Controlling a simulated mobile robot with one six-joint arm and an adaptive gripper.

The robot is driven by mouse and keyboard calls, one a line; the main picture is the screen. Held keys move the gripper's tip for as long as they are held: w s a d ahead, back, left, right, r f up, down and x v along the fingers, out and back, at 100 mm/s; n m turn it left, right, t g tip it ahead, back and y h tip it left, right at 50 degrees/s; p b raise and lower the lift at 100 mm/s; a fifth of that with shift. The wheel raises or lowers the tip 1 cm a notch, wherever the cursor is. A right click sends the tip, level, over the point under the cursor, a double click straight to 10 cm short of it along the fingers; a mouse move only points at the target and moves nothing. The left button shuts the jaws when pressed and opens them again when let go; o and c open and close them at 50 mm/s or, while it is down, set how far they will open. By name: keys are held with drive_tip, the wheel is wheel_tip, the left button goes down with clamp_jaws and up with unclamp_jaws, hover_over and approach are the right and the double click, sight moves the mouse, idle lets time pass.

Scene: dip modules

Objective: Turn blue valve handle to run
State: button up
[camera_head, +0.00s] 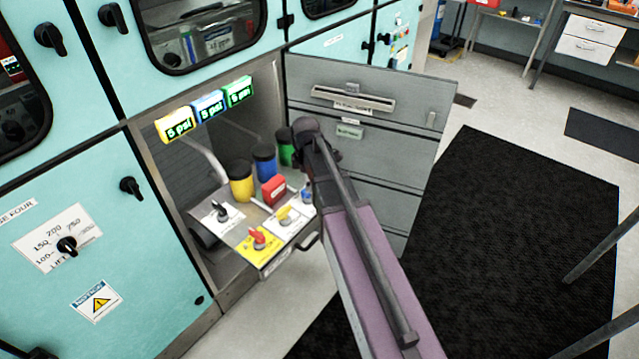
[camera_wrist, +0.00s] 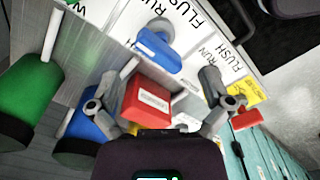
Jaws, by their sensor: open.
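The blue valve handle (camera_wrist: 157,52) sits on a white panel (camera_wrist: 122,22) in the upper middle of the wrist view. RUN and FLUSH labels are printed near it. In the head view the blue handle (camera_head: 306,195) shows small at the right of the pulled-out panel, close beside my arm. My gripper (camera_wrist: 158,80) is open, with its two fingers spread to either side in the wrist view. The blue handle appears ahead of the fingertips, roughly between their lines, with nothing gripped. In the head view my gripper's fingers cannot be made out behind the arm.
A red box (camera_wrist: 147,102) shows between the fingers. Blue (camera_head: 264,165), green (camera_head: 286,152) and yellow (camera_head: 241,182) canisters stand behind the panel. Yellow (camera_head: 284,214), red (camera_head: 258,239) and black (camera_head: 222,212) handles are nearby. A grey drawer cabinet (camera_head: 390,155) stands right of the panel.

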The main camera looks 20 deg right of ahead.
drive_tip(key=shift+r+p, duration=5.2)
drive_tip(key=shift+r, duration=0.35)
drive_tip(key=s+r+m+p, duration=0.1)
drive_tip(key=s+m, duration=1.5)
drive_tip(key=shift+a, duration=0.4)
drive_tip(key=shift+s, duration=0.1)
drive_tip(key=shift+c, duration=0.2)
